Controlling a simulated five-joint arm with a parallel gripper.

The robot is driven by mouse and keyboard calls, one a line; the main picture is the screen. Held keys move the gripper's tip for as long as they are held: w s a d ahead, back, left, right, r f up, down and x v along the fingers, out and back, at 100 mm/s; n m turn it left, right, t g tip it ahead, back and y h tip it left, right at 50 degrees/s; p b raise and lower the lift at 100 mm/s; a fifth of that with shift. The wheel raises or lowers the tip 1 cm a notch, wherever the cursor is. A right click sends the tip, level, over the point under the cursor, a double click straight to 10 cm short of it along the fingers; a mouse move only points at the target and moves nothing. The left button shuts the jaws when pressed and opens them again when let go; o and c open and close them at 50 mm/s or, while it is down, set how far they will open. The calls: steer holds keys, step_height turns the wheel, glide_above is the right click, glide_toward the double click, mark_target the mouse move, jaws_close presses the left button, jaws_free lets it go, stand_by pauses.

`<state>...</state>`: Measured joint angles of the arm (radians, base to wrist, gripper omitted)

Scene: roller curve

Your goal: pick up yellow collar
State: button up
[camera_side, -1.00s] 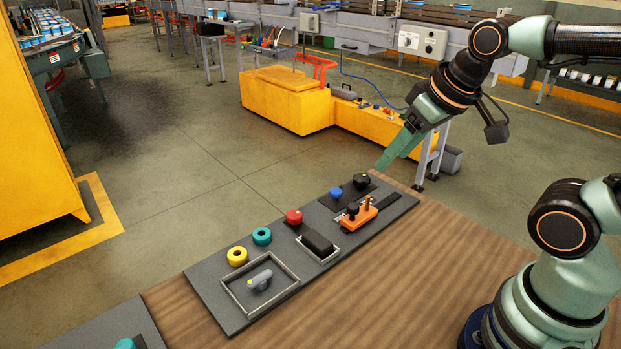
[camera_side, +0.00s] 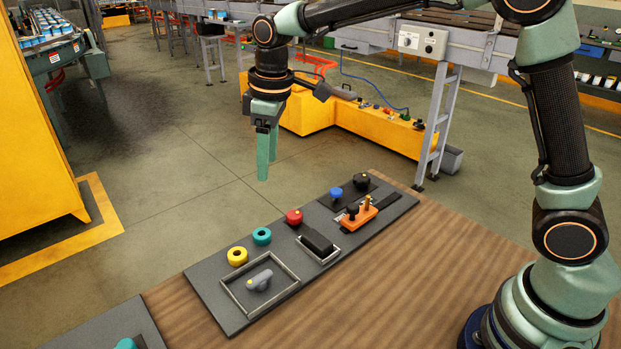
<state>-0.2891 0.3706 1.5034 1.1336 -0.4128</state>
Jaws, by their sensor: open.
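The yellow collar (camera_side: 237,256) is a short ring with a dark centre hole. It sits on the dark grey board (camera_side: 208,297) near its left end, just behind the framed tray and beside the teal collar (camera_side: 262,236). My gripper (camera_side: 265,178) points straight down in the air, above and to the right of the yellow collar in the picture. Its green fingers are empty. From this side the fingers nearly overlap, and the gap between them is hard to see.
A framed tray (camera_side: 286,290) holds a grey part (camera_side: 260,280) with a yellow dot. Bare wood (camera_side: 400,280) lies in front.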

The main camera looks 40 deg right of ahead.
steer(key=w+a+f+n+g, duration=0.2)
steer(key=w+a+f+n, duration=0.1)
steer(key=a+f, duration=0.45)
glide_above(236, 248)
steer(key=s, duration=0.2)
steer(key=f, duration=0.7)
steer(key=shift+w+f, duration=0.2)
steer(key=shift+f, duration=0.1)
steer(key=shift+w+a+f, duration=0.1)
steer(key=shift+a+f, duration=0.05)
steer(key=shift+f, duration=1.2)
steer(key=shift+a+f, duration=0.15)
steer(key=shift+f, duration=1.15)
jaws_close()
